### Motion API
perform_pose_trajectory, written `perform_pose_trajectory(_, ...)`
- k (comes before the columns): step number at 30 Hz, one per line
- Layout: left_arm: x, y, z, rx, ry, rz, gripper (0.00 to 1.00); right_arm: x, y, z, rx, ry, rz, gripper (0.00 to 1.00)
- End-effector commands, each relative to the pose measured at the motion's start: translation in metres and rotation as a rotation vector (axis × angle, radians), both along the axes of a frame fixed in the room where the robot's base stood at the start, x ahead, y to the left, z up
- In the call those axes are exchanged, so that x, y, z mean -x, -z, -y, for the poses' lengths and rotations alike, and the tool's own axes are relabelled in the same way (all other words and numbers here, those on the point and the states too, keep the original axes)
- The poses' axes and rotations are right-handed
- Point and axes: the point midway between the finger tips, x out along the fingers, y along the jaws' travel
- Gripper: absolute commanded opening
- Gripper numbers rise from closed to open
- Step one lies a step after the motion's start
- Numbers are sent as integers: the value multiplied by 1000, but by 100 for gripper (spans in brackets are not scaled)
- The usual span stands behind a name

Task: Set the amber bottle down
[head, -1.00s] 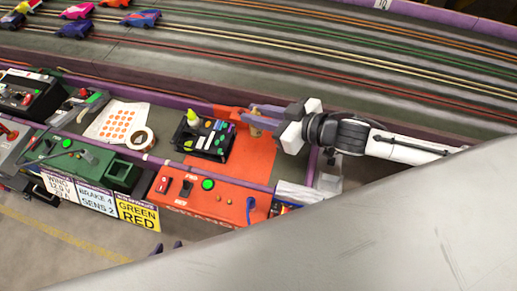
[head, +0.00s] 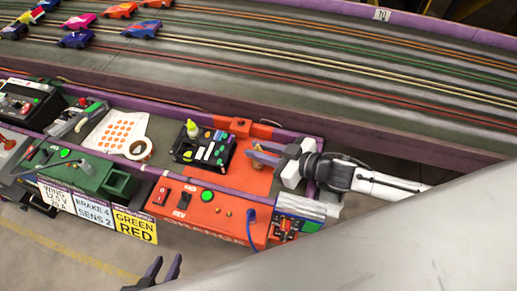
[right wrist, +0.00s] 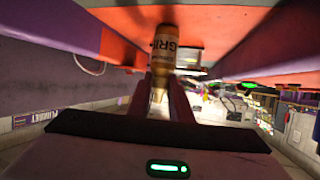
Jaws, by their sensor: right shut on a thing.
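The amber bottle (right wrist: 164,48) has a pale label and a narrow nozzle. In the right wrist view its base end is toward the orange surface and its nozzle toward my palm. My right gripper (right wrist: 160,88) is shut on it. In the head view my right gripper (head: 264,155) is over the orange mat (head: 238,181), right of the black tray; its fingers mostly hide the bottle. I cannot tell whether the base touches the mat. My left gripper (head: 164,269) shows only its fingertips at the bottom edge, spread apart and empty.
The black tray (head: 188,158) holds a yellow-green bottle (head: 192,129) and small items. A tape roll (head: 138,148) and a dotted sheet (head: 115,131) lie further left. An orange control box (head: 195,203) stands in front. Purple rails edge the bench. Slot cars (head: 141,30) stand on the track behind.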

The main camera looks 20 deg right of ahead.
Motion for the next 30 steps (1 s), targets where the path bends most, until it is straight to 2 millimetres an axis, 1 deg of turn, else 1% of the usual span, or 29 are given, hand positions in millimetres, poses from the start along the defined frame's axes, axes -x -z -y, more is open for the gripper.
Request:
perform_pose_trajectory(5,0,2,0,1,1,1,31,0,4,0,-1,0,1,0)
perform_pose_trajectory(6,0,1,0,1,1,1,31,0,2,0,1,0,1,25)
perform_pose_trajectory(8,0,1,0,1,1,1,31,0,2,0,1,0,1,35)
perform_pose_trajectory(9,0,1,0,1,1,1,31,0,3,0,1,0,1,37)
perform_pose_trajectory(16,0,0,0,1,0,3,31,0,2,0,1,0,1,37)
perform_pose_trajectory(20,-1,-2,0,1,0,3,31,2,-1,2,2,1,-1,37)
perform_pose_trajectory(23,-1,-3,0,1,0,4,31,12,-5,10,3,1,-3,37)
perform_pose_trajectory(30,-1,-5,0,1,0,5,31,49,-25,38,3,-1,-4,37)
